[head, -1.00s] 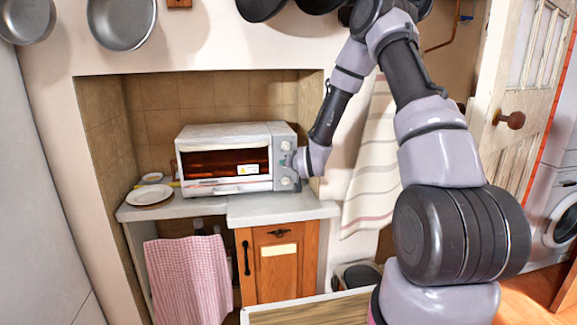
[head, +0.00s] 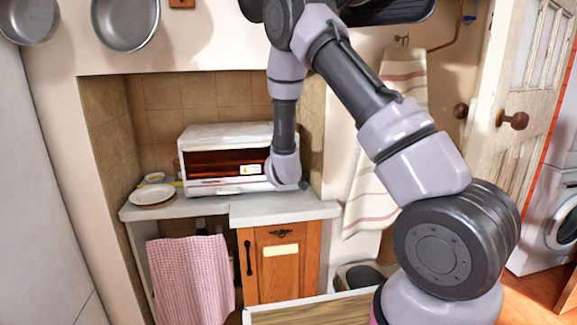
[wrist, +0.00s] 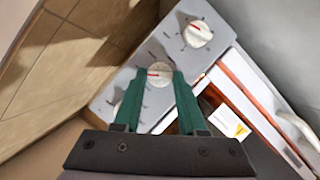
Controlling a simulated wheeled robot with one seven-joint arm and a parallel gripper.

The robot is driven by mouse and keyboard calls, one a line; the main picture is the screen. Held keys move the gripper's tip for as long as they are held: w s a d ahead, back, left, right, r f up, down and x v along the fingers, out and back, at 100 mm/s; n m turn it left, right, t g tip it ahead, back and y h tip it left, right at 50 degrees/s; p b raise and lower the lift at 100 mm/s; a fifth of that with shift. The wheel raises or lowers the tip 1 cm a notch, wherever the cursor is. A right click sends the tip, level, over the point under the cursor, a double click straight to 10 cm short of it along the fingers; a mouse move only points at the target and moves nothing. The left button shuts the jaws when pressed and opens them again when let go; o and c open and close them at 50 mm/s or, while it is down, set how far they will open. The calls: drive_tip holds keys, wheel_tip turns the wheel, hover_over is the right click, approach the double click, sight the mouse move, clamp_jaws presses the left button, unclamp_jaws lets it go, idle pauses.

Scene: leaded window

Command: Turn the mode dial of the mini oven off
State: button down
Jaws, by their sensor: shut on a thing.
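The white mini oven (head: 225,137) stands on the grey counter in the tiled recess, its window glowing red-orange. In the wrist view its control panel (wrist: 143,50) is tilted and carries pale round dials with red marks. My gripper (wrist: 153,76) has its two green fingers shut on the middle dial (wrist: 161,70), one on either side. Another dial (wrist: 197,33) is clear of the fingers at upper right. A third dial (wrist: 117,107) is partly hidden behind the left finger. Which one is the mode dial cannot be read. In the head view my arm covers the panel and fingers.
White plates (head: 152,194) sit on the counter left of the oven. A pink checked cloth (head: 190,275) hangs below, beside a wooden cabinet (head: 277,262). The recess wall is close beside the panel. A striped towel (head: 385,160) hangs at right, and pans hang above.

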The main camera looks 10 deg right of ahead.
drive_tip(key=n+t+h, duration=0.1)
drive_tip(key=n, duration=0.1)
drive_tip(key=n+h, duration=0.1)
drive_tip(key=n, duration=0.2)
drive_tip(key=n+t+h, duration=0.1)
drive_tip(key=n, duration=0.2)
drive_tip(key=shift+a+f+t+h, duration=0.1)
drive_tip(key=shift+f+t+h, duration=0.2)
drive_tip(key=shift+f, duration=0.1)
idle(0.5)
drive_tip(key=shift+c, duration=2.4)
unclamp_jaws()
drive_tip(key=v, duration=1)
drive_tip(key=shift+s, duration=0.4)
